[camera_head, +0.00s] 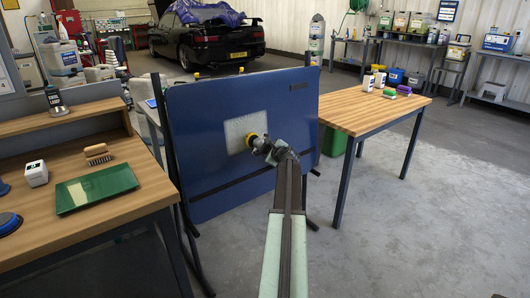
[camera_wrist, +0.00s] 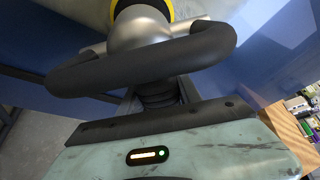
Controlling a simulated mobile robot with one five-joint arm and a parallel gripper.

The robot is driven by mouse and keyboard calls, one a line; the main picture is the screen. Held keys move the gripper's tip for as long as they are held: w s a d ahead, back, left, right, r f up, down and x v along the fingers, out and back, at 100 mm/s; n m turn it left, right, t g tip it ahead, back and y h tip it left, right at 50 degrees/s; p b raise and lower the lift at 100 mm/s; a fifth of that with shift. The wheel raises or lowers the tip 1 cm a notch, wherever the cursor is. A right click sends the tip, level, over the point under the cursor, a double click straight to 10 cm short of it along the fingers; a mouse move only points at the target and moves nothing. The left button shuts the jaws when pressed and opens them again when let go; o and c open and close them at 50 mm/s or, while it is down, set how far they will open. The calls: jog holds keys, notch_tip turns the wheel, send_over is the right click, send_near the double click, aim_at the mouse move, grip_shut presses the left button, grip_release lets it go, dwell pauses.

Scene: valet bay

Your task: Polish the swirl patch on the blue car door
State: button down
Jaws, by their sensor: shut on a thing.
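The blue car door panel (camera_head: 285,128) stands upright on a dark stand in the middle of the head view. The pale grey swirl patch (camera_head: 236,132) is a square on its face, left of centre. My gripper (camera_head: 268,149) is at the patch's lower right, shut on a polisher with a yellow ring (camera_head: 249,140). The polisher's head is against or very near the patch; contact cannot be made out. In the wrist view the polisher's dark loop handle (camera_wrist: 145,60) fills the upper middle, with the door behind. My fingertips are mostly hidden there.
A wooden table (camera_head: 365,112) with bottles stands right of the door. The floor at front right is clear.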

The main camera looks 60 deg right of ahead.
jog(key=shift+s+d, duration=0.25)
jog(key=shift+d, duration=0.35)
jog(key=shift+d, duration=0.2)
jog(key=shift+s+d, duration=0.25)
jog(key=shift+d, duration=0.7)
jog(key=shift+d, duration=0.15)
jog(key=shift+s+d, duration=0.25)
jog(key=shift+d, duration=0.25)
jog(key=shift+s+d, duration=0.25)
jog(key=shift+d, duration=0.25)
jog(key=shift+s+d, duration=0.25)
jog(key=shift+d, duration=0.9)
jog(key=shift+r, duration=0.1)
